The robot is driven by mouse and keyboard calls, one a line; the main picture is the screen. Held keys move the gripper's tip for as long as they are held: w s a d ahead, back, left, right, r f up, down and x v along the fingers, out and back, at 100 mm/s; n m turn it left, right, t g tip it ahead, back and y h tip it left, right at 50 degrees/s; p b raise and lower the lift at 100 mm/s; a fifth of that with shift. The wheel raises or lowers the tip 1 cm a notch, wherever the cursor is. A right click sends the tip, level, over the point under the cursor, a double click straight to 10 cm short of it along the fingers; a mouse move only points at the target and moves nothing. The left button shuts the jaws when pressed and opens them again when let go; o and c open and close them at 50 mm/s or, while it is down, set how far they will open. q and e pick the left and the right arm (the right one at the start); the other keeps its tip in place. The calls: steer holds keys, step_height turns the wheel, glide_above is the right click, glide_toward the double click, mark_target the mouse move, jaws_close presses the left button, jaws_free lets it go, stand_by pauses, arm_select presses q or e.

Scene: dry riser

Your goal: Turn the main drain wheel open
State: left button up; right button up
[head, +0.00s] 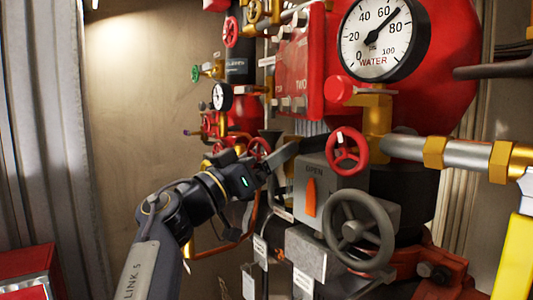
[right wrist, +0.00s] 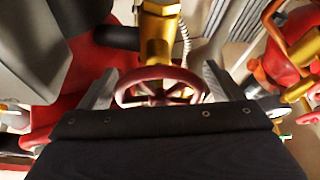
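A small red handwheel (head: 258,147) on brass pipework shows just beyond my right gripper (head: 264,152) in the head view. In the right wrist view a dark red wheel (right wrist: 158,86) with a brass stem (right wrist: 160,32) lies between the two spread grey fingers of my right gripper (right wrist: 159,82). The gripper is open, one finger on each side of the wheel; I cannot tell whether they touch it. No readable label names this wheel as the main drain. My left gripper is not in view.
A larger red handwheel (head: 347,151) and a grey handwheel (head: 358,230) stand to the right, beside a grey box (head: 330,178) marked OPEN. A WATER gauge (head: 380,38) is above. Red pipework crowds the right side; a red cabinet (head: 28,274) is at lower left.

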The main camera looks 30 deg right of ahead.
steer(key=c, duration=0.8)
